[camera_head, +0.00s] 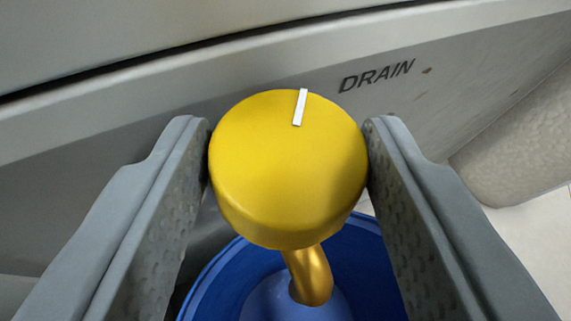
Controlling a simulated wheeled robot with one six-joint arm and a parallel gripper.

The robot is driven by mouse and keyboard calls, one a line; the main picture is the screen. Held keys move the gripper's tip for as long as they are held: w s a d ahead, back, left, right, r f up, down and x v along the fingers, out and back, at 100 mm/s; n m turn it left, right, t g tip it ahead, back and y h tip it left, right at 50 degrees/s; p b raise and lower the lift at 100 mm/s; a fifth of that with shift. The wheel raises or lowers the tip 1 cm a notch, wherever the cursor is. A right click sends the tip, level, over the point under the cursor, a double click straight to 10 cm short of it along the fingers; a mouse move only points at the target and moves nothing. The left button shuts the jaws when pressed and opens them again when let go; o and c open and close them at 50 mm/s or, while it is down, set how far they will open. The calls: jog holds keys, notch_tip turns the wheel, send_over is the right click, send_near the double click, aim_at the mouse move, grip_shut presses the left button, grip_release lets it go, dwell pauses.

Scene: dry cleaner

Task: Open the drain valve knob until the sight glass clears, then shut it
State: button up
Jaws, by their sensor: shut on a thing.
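The yellow round drain valve knob (285,175) is in the middle of the head camera view, below and left of the word DRAIN on the grey machine panel. Its white mark (300,107) is at the top edge, tilted slightly right of straight up. My gripper (288,160) is shut on the knob, one finger against its left side and one against its right. A brass-coloured spout (309,276) comes out under the knob and bends down over a blue bucket (367,247). The sight glass is not in view.
The grey machine panel (440,85) runs behind the knob, with a dark seam above. A pale rounded foot or post (515,150) stands at the right, with light floor (535,235) beside it. The bucket is close under the gripper.

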jog(key=shift+m+h, duration=0.4)
jog(key=shift+h, duration=0.1)
jog(key=o, duration=1)
jog(key=shift+n+y, duration=0.3)
